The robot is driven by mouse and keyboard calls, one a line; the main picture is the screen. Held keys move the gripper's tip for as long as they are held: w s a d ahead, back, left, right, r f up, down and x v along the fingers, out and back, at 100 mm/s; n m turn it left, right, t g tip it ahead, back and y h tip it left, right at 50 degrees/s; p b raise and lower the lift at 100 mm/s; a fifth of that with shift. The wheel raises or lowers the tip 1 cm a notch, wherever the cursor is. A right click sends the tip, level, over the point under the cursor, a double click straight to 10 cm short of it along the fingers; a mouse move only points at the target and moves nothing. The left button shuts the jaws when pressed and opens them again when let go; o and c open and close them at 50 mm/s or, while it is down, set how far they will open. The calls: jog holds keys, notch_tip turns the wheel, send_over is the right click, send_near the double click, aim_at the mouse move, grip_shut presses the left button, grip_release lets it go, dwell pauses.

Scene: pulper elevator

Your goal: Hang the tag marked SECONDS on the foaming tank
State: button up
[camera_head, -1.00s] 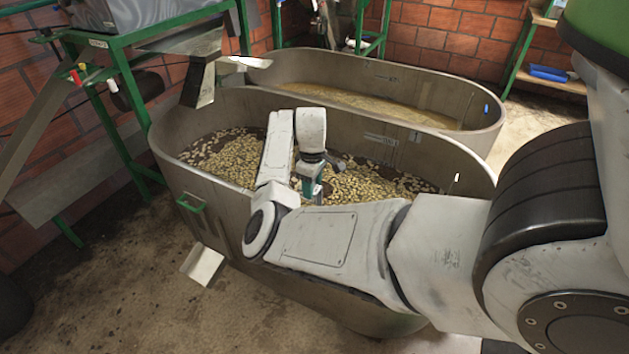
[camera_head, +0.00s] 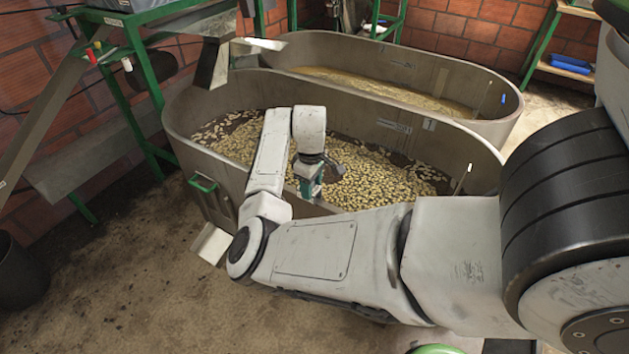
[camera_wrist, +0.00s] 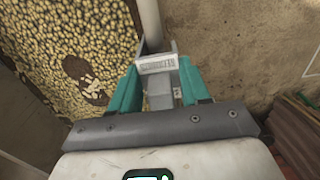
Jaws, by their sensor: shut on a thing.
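My gripper (camera_wrist: 157,88), with teal fingers, is shut on a small grey tag (camera_wrist: 157,66) with a pale printed label; the print is too small to read. The gripper also shows in the head view (camera_head: 309,188), pointing down by the near rim of the front tank. In the wrist view the tag is at the end of the pale tank rim (camera_wrist: 150,22); I cannot tell whether it hooks over it. The front tank (camera_head: 210,125) holds pale beans with dark patches. The rear tank (camera_head: 455,92) holds tan, foamy-looking liquid.
A white marker (camera_head: 469,168) stands at the front tank's right rim and a blue one (camera_head: 503,98) at the rear tank's. A green frame with a chute (camera_head: 214,62) stands at left. A dark bin (camera_head: 20,272) is at far left.

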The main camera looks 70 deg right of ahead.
jog(key=shift+f+b, duration=0.4)
jog(key=shift+f, duration=1.35)
jog(key=o, duration=1.1)
notch_tip(320, 180, up, 11)
jog(key=shift+f, duration=0.1)
jog(key=shift+s, duration=0.1)
